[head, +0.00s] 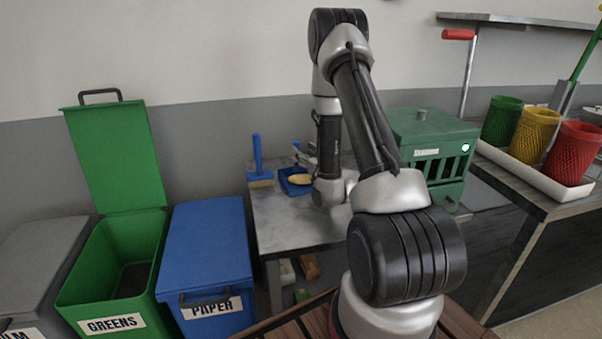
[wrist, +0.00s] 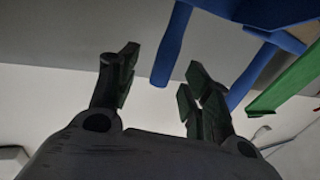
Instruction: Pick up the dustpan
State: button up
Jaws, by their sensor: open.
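The blue dustpan (head: 290,186) lies on the grey metal table, with a yellow object (head: 300,180) in or over its pan. My arm's wrist hides part of it on the right. My gripper (head: 301,154) is just above and behind the pan in the head view, small and partly hidden by the arm. In the wrist view my gripper (wrist: 158,90) is open, its fingers apart with nothing between the tips. Blue handle-like parts (wrist: 172,48) show beyond the fingers; I cannot tell which belongs to the dustpan.
A blue brush (head: 257,160) stands left of the dustpan. A green box (head: 433,150) stands on the table's right. An open green bin (head: 112,260) and a shut blue bin (head: 205,250) stand left of the table (head: 285,230). The table's front is clear.

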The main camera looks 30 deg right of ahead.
jog(key=w, duration=0.4)
jog(key=shift+w+a, duration=0.25)
jog(key=shift+w, duration=0.1)
jog(key=shift+c, duration=0.5)
grip_shut()
